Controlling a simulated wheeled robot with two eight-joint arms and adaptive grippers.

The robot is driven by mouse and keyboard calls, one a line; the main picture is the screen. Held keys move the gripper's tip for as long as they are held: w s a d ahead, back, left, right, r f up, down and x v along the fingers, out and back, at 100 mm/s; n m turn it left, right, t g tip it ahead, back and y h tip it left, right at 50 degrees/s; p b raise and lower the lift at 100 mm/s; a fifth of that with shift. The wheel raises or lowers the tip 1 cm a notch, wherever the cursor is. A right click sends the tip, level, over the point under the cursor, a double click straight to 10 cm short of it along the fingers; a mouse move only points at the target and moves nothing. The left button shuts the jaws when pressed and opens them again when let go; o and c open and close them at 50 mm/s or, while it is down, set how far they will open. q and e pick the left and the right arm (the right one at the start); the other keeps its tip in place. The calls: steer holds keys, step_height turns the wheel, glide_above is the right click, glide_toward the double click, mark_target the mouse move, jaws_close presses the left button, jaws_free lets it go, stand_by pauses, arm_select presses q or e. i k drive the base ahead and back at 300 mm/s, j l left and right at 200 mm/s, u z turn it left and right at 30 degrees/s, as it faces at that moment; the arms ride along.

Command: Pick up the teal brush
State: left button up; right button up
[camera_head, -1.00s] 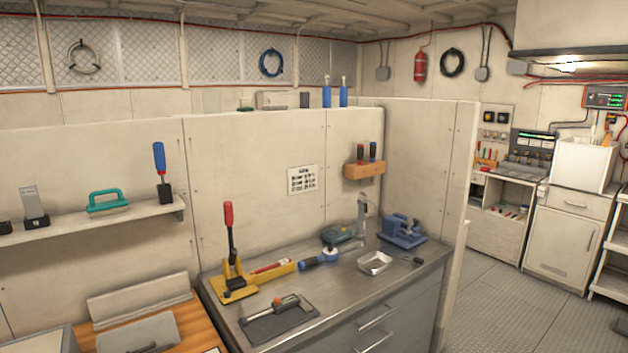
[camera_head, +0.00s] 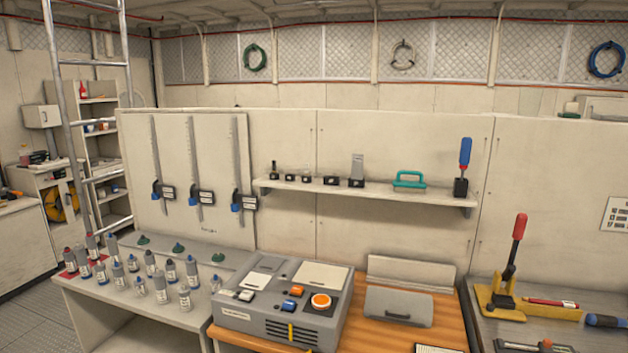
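A teal object with a looped handle (camera_head: 410,180), which looks like the teal brush, sits on the wall shelf (camera_head: 330,190) toward its right part. Its underside is too small to make out. A blue-handled tool in a black block (camera_head: 463,168) stands to its right, and a grey upright piece on a black base (camera_head: 357,170) stands to its left. Neither of my grippers shows in this view.
Below the shelf are a grey machine with an orange knob (camera_head: 285,305) and a grey lidded box (camera_head: 399,307) on a wooden top. Several bottles (camera_head: 150,265) crowd the left bench. A yellow press with a red lever (camera_head: 510,270) stands at right.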

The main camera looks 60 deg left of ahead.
mark_target(404, 186)
steer(key=u, duration=1.45)
